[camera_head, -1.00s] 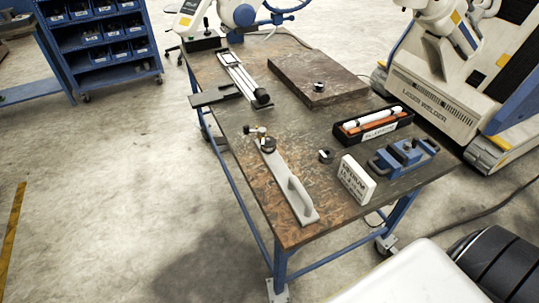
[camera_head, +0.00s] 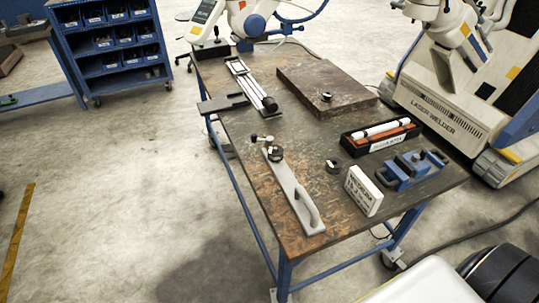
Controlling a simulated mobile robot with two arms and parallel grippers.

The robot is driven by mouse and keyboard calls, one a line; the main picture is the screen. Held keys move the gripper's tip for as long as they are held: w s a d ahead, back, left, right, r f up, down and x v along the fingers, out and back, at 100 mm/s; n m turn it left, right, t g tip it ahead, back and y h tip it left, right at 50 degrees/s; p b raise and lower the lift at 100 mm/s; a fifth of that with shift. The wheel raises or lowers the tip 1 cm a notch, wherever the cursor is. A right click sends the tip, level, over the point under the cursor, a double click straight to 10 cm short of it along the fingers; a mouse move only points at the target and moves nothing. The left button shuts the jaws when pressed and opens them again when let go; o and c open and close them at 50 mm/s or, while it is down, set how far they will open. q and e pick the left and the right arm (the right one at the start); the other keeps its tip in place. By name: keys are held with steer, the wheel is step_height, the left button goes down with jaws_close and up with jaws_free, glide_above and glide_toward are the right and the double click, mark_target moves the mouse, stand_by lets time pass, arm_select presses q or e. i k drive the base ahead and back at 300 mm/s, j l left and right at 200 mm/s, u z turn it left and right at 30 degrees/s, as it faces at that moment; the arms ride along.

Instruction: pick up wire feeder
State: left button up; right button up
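No thing in view is plainly marked as the wire feeder. A black open case (camera_head: 351,149) lies at the right part of the workbench (camera_head: 232,140), with a white pen-like rod (camera_head: 381,129) and an orange part (camera_head: 383,138) in it; this may be the wire feeder, but I cannot tell for sure. Its front label is too small to read. Neither my left nor my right gripper shows in the head view, and nothing touches the case.
Around the case stand a blue clamp-like device (camera_head: 411,168), a white box (camera_head: 363,191), a small black ring (camera_head: 333,165) and a brown slab (camera_head: 325,88). A grey handled bar (camera_head: 291,190) and slide rail (camera_head: 251,84) lie left. A laser welder (camera_head: 440,115) stands behind right.

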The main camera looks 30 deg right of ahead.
mark_target(304, 209)
steer(key=z, duration=0.45)
steer(key=i+j+z, duration=0.1)
steer(key=z, duration=0.85)
steer(key=i+j+z, duration=0.1)
steer(key=z, duration=0.35)
steer(key=j+z, duration=0.75)
steer(key=j, duration=0.3)
steer(key=j+z, duration=0.4)
steer(key=k+j, duration=0.1)
steer(key=j, duration=0.45)
steer(key=k+j, duration=0.1)
steer(key=j, duration=0.45)
steer(key=j+z, duration=0.1)
steer(key=j, duration=0.45)
steer(key=k, duration=0.05)
